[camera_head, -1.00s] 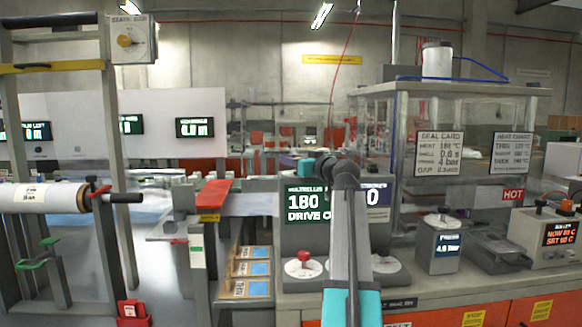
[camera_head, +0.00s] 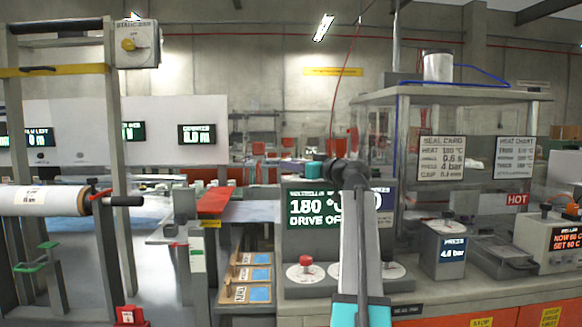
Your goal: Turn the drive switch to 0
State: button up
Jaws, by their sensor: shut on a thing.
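The control box has a dark green screen (camera_head: 314,208) that reads 180 and "DRIVE OF", with its right part hidden behind my arm. Below it is a white dial with a red knob (camera_head: 305,263). I cannot read the dial marks or tell which dial is the drive switch. My arm rises in front of the box and bends at a dark joint. My gripper and whatever it holds are hidden behind the arm.
A film roll (camera_head: 45,199) on a stand is at the left. A red sloped plate (camera_head: 215,200) and a rack of labelled cards (camera_head: 247,275) stand left of the box. A press unit (camera_head: 443,247) and a heater box (camera_head: 556,243) stand at the right.

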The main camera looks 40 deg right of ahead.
jog(key=o, duration=1)
jog(key=shift+w, duration=0.1)
jog(key=shift+o, duration=0.2)
jog(key=s, duration=1.4)
jog(key=shift+p, duration=0.45)
jog(key=shift+w, duration=0.1)
